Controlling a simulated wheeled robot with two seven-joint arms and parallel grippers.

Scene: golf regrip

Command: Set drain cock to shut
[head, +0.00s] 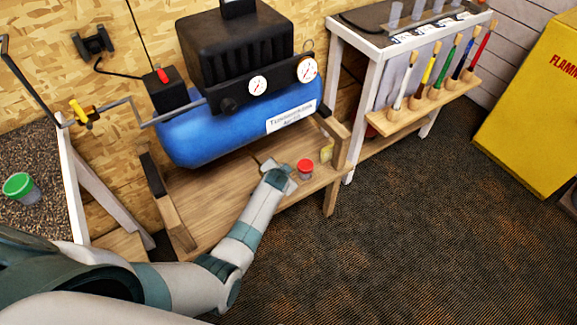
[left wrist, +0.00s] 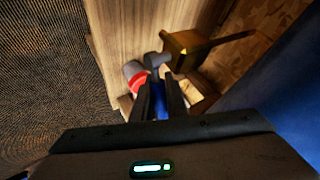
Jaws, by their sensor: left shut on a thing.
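The blue compressor tank (head: 235,118) lies on a wooden stand under its black motor housing. My left gripper (head: 277,178) is low in front of the tank, above the stand's wooden shelf. In the left wrist view its fingers (left wrist: 158,84) are shut on a small blue piece (left wrist: 161,104), which looks like the drain cock's handle. The fingers hide most of it, and its exact angle cannot be told. My right gripper is out of view.
A red-lidded pot (head: 305,166) stands on the shelf close right of my left gripper. A small yellow item (head: 327,153) is behind it. A white bench with a tool rack (head: 425,106) is at the right. The carpet (head: 400,240) in front is clear.

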